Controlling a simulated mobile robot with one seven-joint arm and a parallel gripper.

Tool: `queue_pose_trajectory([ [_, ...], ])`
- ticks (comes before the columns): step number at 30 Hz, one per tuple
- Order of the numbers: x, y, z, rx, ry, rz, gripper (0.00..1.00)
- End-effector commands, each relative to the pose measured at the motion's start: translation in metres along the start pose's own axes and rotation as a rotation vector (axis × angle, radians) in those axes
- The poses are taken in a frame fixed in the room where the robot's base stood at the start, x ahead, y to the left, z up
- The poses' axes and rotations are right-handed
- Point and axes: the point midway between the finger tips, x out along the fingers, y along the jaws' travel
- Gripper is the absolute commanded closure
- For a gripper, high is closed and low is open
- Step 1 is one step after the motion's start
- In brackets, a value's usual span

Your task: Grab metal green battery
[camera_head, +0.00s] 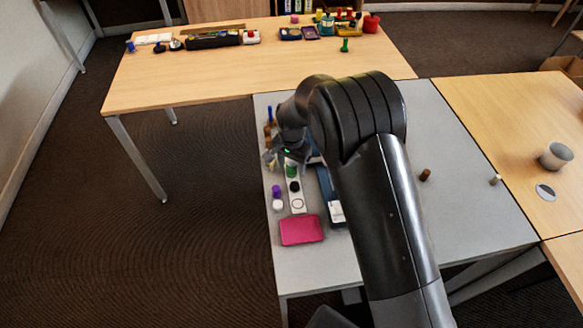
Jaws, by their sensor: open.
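My gripper (286,157) is open and points down over the left part of the grey table (470,215). A small green cylinder (292,171), which looks like the green battery, stands just below it at the far end of a white strip (297,203). The gripper partly hides the cylinder's upper end. I cannot tell whether the fingers touch it or only lie beside it. Another green piece (344,45) stands far off on the wooden table (190,82).
A pink box (301,230), a purple-and-white piece (277,198) and a blue item (326,184) lie close by. A brown cylinder (425,175) and a small pale piece (495,180) stand right of my arm. A grey cup (556,155) stands on the right table. The grey table's front right is clear.

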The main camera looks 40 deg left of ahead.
Motion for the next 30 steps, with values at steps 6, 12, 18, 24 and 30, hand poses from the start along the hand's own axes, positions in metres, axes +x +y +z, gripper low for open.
queue_pose_trajectory([
  [6, 0.0079, 0.0000, -0.0001, 0.000, 0.000, -0.002, 0.45],
  [12, 0.0077, 0.0001, 0.0000, 0.000, 0.000, -0.002, 0.56],
  [18, 0.0076, 0.0001, 0.0000, 0.000, 0.000, -0.002, 0.72],
  [24, 0.0075, 0.0000, 0.0000, 0.000, 0.000, -0.002, 0.88],
  [30, 0.0073, -0.0001, -0.0001, 0.000, 0.000, -0.002, 0.96],
])
